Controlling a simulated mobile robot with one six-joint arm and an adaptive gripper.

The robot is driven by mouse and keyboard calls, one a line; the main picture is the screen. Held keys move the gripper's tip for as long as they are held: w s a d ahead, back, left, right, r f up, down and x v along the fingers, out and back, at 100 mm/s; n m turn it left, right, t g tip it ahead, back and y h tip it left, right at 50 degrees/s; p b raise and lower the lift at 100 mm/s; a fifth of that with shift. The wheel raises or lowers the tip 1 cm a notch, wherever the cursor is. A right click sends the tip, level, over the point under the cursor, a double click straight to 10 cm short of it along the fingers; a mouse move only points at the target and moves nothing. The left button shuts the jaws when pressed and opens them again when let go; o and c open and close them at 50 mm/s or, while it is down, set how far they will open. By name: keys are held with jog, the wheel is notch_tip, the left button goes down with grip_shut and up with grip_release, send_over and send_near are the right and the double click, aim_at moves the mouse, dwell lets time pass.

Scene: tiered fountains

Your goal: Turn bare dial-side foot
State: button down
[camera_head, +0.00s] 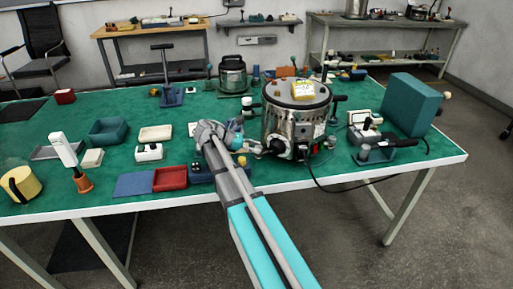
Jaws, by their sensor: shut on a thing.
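A round metal fountain base (283,122) stands on the green table, right of centre. My gripper (251,147) reaches in from the left at the base's lower left, level with the dial side. It is shut on a small foot there. The foot is mostly hidden by the fingers and too small to make out clearly. The other feet are hard to tell apart.
A dark cable (340,190) loops from the base over the table's front edge. A clamp-like tool (385,148) and a teal box (411,104) stand to the right. A red tray (170,179) and a blue mat (134,185) lie left of my arm.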

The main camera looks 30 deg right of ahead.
jog(key=shift+s, duration=0.15)
jog(key=c, duration=0.6)
grip_release()
jog(key=shift+o, duration=1.3)
